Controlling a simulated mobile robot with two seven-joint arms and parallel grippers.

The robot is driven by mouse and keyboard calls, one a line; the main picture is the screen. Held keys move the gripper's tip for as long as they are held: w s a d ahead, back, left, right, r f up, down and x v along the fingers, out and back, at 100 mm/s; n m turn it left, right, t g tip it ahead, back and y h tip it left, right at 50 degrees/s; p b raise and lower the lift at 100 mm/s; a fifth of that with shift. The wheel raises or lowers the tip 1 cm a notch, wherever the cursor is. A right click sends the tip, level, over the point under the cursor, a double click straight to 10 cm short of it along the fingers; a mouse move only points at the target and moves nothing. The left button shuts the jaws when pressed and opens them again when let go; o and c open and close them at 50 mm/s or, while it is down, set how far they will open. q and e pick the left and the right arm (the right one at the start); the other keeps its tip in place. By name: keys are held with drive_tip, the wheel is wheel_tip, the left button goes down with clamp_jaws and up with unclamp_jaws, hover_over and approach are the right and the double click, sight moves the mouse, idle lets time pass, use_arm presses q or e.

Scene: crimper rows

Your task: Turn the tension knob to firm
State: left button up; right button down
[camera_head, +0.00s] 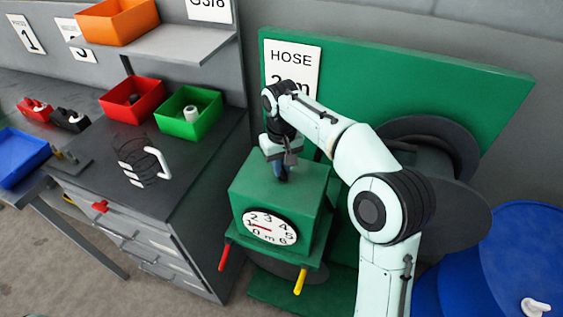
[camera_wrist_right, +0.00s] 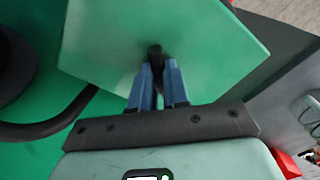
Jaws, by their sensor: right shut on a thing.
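A green box-shaped machine (camera_head: 278,190) stands in front of the green board. A small dark knob (camera_wrist_right: 155,50) stands up from its flat top. My right gripper (camera_head: 281,172) reaches down onto the top from above. In the right wrist view its two blue fingers (camera_wrist_right: 158,82) are closed around the knob. The fingers hide most of the knob in the head view. No soft or firm marking can be read, so the knob's setting cannot be told. My left gripper is not in view.
The machine's front has a white dial (camera_head: 270,226) with a red needle, plus a red lever (camera_head: 224,257) and a yellow lever (camera_head: 300,281) below. A dark hose reel (camera_head: 455,185) stands to the right. A grey workbench (camera_head: 195,150) with red and green bins is to the left.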

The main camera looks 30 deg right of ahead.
drive_tip(key=m, duration=0.3)
drive_tip(key=m+p, duration=0.1)
drive_tip(key=m, duration=0.2)
drive_tip(key=shift+m, duration=0.3)
drive_tip(key=m, duration=1)
drive_tip(key=shift+p, duration=0.3)
drive_tip(key=m, duration=0.3)
drive_tip(key=shift+m, duration=0.3)
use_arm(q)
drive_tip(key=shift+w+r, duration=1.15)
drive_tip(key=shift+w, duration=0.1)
use_arm(e)
drive_tip(key=m, duration=0.6)
drive_tip(key=shift+m, duration=0.3)
drive_tip(key=c, duration=1.1)
unclamp_jaws()
